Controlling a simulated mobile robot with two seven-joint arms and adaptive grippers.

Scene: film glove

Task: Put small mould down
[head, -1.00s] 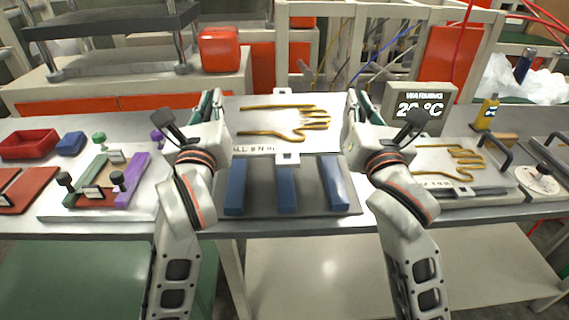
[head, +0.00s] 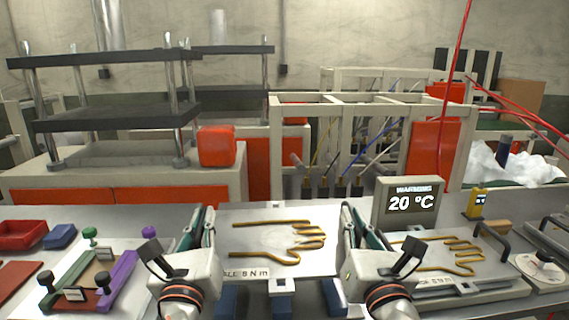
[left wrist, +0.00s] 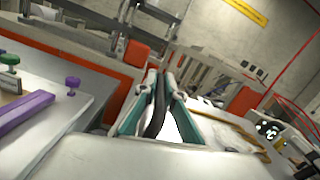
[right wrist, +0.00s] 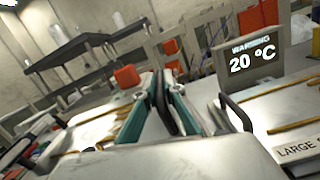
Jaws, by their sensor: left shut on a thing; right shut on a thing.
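The small mould (head: 245,257) is a pale plate with a gold hand outline and a partly hidden label ending "8 N m". It looks level in the head view. In the left wrist view the fingers (left wrist: 160,90) are close together, as are the fingers in the right wrist view (right wrist: 158,92).
A second mould, labelled large (right wrist: 300,148), with a dark handle lies to the right. A display (head: 408,203) reading 20 °C stands behind it. A frame with purple and green bars (head: 117,280) lies to the left, near a red tray (head: 20,235).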

